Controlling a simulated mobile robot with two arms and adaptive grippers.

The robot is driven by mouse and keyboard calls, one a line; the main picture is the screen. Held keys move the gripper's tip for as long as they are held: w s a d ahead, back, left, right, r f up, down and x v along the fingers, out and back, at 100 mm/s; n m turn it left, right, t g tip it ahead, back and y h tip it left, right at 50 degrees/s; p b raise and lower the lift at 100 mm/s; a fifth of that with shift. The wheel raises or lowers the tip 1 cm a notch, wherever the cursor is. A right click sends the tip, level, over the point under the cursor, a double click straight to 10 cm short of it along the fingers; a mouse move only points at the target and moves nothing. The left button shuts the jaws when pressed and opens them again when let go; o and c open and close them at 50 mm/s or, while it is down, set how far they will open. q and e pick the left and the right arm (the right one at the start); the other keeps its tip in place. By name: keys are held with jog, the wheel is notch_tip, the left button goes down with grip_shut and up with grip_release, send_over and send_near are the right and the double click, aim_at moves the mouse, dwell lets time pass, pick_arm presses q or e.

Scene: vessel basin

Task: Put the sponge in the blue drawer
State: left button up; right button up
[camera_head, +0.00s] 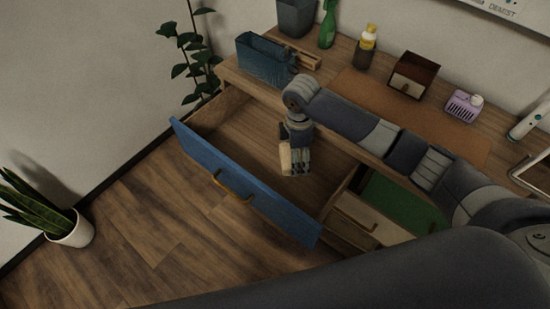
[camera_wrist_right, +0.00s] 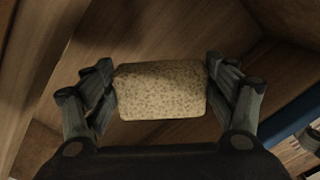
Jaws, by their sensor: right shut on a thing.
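The sponge (camera_wrist_right: 160,90) is tan and speckled, and it sits between the two fingers of my right gripper (camera_wrist_right: 163,92) in the right wrist view. In the head view my right gripper (camera_head: 296,158) is shut on the sponge (camera_head: 285,158). It hangs over the inside of the open drawer with the blue front (camera_head: 232,178). The drawer is pulled well out, with a brass handle on its front and a bare wooden floor. I cannot tell how high the sponge is above that floor. My left gripper is not in view.
A second drawer (camera_head: 345,232) with a green lining stands open at the right. The desk top holds a blue holder (camera_head: 262,58), a green spray bottle (camera_head: 327,26), a yellow-capped bottle (camera_head: 367,45), a small wooden box (camera_head: 413,75) and a purple item (camera_head: 463,105). Plants stand at the left.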

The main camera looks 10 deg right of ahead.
aim_at(295, 180)
notch_tip(295, 180, down, 11)
jog(key=shift+r, duration=0.15)
dwell(0.4)
jog(key=shift+s, duration=0.1)
jog(key=o, duration=0.7)
jog(key=r, duration=1.2)
jog(key=shift+a+r, duration=0.1)
jog(key=shift+a, duration=0.1)
